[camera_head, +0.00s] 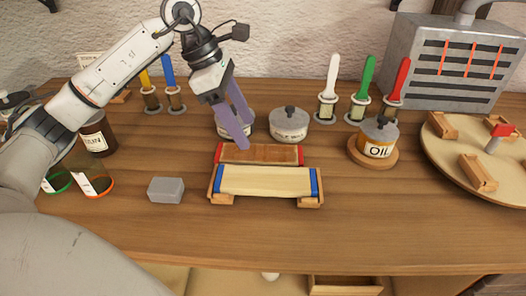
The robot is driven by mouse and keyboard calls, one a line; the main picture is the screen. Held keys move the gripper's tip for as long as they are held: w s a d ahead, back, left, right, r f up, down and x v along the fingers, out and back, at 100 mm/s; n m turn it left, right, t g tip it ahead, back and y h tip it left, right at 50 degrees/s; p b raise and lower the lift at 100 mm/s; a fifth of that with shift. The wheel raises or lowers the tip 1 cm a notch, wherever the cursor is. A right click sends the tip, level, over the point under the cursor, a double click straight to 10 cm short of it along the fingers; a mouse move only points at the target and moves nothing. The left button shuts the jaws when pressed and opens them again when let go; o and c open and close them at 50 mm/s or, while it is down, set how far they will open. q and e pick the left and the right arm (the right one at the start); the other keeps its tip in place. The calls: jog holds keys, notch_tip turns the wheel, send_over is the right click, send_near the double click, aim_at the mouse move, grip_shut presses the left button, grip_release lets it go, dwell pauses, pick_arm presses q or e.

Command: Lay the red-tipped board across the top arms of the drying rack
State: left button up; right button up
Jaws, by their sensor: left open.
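The red-tipped board (260,153), brown with red ends, lies mid-table just behind a pale board with blue ends (265,181). The blue-tipped board rests on a low wooden support (309,203), whose end pieces show at the front; it looks like the drying rack. What carries the red-tipped board from below is hidden. My left gripper (240,130) has purple fingers pointing down, open and empty, above and behind the left part of the red-tipped board. It partly hides a lidded pot behind it. My right gripper is not in view.
A grey block (166,190) lies left of the rack. Lidded pots (289,124), an oil pot (378,137) and upright coloured brushes (362,88) stand behind. A round turntable (455,150) is at the right. The table's front strip is clear.

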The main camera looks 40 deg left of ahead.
aim_at(259, 152)
pick_arm(q)
jog(key=x, duration=0.7)
jog(key=shift+d, duration=0.2)
jog(key=shift+r, duration=0.1)
jog(key=c, duration=0.9)
